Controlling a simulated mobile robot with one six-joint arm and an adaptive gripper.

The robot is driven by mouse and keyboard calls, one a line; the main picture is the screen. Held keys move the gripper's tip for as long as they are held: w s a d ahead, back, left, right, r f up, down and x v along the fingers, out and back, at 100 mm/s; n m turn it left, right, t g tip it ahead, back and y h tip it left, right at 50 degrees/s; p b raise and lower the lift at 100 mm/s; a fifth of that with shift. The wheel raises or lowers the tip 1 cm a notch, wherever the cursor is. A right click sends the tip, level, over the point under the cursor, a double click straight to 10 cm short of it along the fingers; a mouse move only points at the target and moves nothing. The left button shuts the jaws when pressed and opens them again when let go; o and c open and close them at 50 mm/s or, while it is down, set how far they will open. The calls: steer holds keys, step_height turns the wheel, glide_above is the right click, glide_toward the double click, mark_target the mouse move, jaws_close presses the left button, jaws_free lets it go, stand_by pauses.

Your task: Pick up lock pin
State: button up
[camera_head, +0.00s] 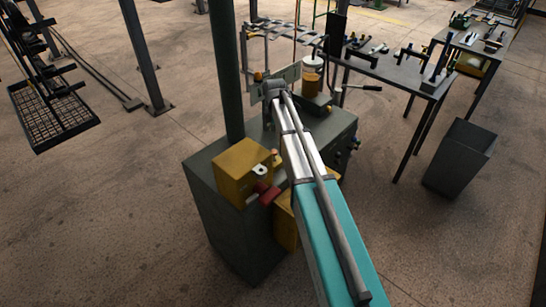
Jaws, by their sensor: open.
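I cannot pick out the lock pin for certain. A small pale piece with a dark hole (260,170) shows on the yellow box (236,172) on top of the grey cabinet (210,195); I cannot tell if it is the pin. A red cylindrical part (268,194) sticks out at the front of that box. A long teal and silver beam crosses the cabinet from the bottom right and hides part of its top. No gripper fingers show in this view.
A dark post (227,70) rises behind the yellow box. A jar with amber contents (313,72) stands at the cabinet's far end. Workbenches with tools (400,72) and a dark bin (460,158) are at the right. A mesh rack (52,112) is at the left. The floor between is clear.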

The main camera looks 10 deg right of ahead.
mark_target(274, 151)
steer(key=shift+f+b, duration=4.1)
steer(key=shift+f, duration=0.1)
steer(key=shift+f+b, duration=2.6)
jaws_close()
